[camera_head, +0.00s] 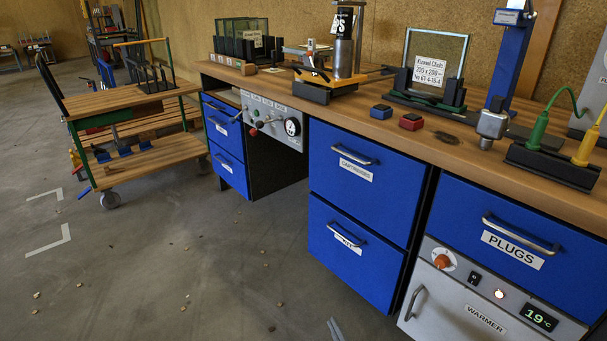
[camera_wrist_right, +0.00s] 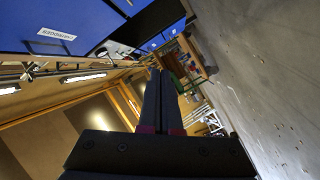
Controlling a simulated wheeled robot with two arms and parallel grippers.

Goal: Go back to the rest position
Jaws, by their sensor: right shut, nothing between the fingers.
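My right gripper (camera_wrist_right: 160,74) shows in the right wrist view with its two dark fingers together and nothing between them. In the head view only the grey tips of my right gripper (camera_head: 334,328) show at the bottom edge, low in front of the blue drawers and apart from them. My left gripper is not in view. The workbench (camera_head: 470,152) has a wooden top and stands in front of me. A glass pane in a frame (camera_head: 437,52) stands upright on it, with a paper label.
A wooden cart (camera_head: 130,97) stands at the left. Blue drawers (camera_head: 365,192) and a warmer (camera_head: 470,310) front the bench, all closed. Red and blue blocks (camera_head: 411,122), a green and yellow plug stand (camera_head: 555,165) and a press (camera_head: 342,60) are on top. The floor at left is mostly open.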

